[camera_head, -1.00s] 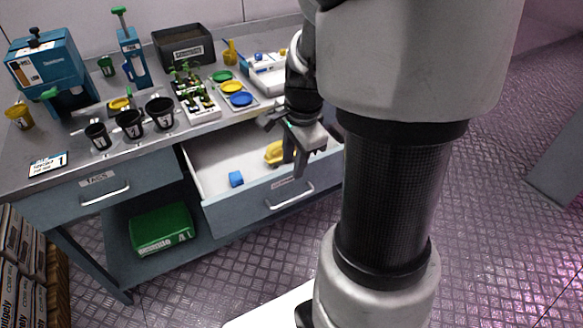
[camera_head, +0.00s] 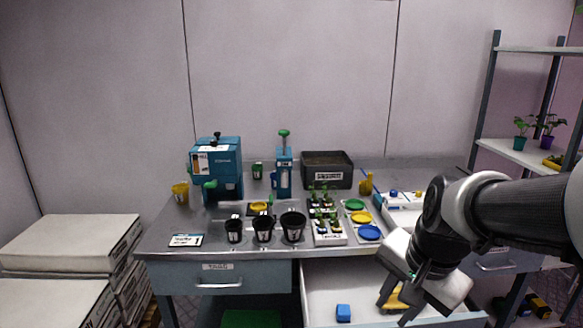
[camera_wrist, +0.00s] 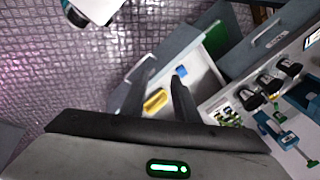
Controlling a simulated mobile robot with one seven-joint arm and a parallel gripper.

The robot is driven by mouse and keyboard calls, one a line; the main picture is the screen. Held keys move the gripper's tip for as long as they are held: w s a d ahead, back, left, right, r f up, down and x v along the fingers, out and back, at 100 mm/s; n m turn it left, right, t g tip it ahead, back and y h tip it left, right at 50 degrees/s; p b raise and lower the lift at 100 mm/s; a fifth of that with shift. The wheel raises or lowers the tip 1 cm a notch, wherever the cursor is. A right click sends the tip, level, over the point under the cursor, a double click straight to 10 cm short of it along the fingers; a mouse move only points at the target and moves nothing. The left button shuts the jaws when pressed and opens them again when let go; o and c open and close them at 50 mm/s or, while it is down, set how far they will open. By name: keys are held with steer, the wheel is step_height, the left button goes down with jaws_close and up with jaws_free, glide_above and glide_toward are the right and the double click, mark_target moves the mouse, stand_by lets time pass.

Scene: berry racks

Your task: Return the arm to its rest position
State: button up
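My gripper (camera_head: 394,306) hangs over the open drawer (camera_head: 322,292) at the lower right of the head view, with my arm reaching in from the right edge. In the wrist view my gripper (camera_wrist: 162,78) has its two dark fingers apart, with nothing held between them. A yellow object (camera_wrist: 155,101) lies in the drawer below and shows in the gap between the fingers. In the head view this yellow object (camera_head: 396,297) is partly hidden behind my gripper. A blue block (camera_head: 343,312) lies in the drawer to its left.
The workbench (camera_head: 170,236) bears a blue machine (camera_head: 228,165), several black pots (camera_head: 263,229), seedling trays (camera_head: 329,240) and a dark bin (camera_head: 327,171). A shelf rack (camera_head: 513,153) with plants stands at right. Stacked boxes (camera_head: 68,243) stand at left.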

steer(key=s+a+r+n+t, duration=0.2)
steer(key=s+a+r+n, duration=0.35)
steer(key=s+n, duration=0.4)
step_height(320, 180, up, 15)
steer(key=w+p, duration=0.1)
steer(key=p, duration=1.3)
steer(key=shift+h+p, duration=0.3)
steer(key=shift+d+n, duration=0.15)
steer(key=shift+n, duration=0.1)
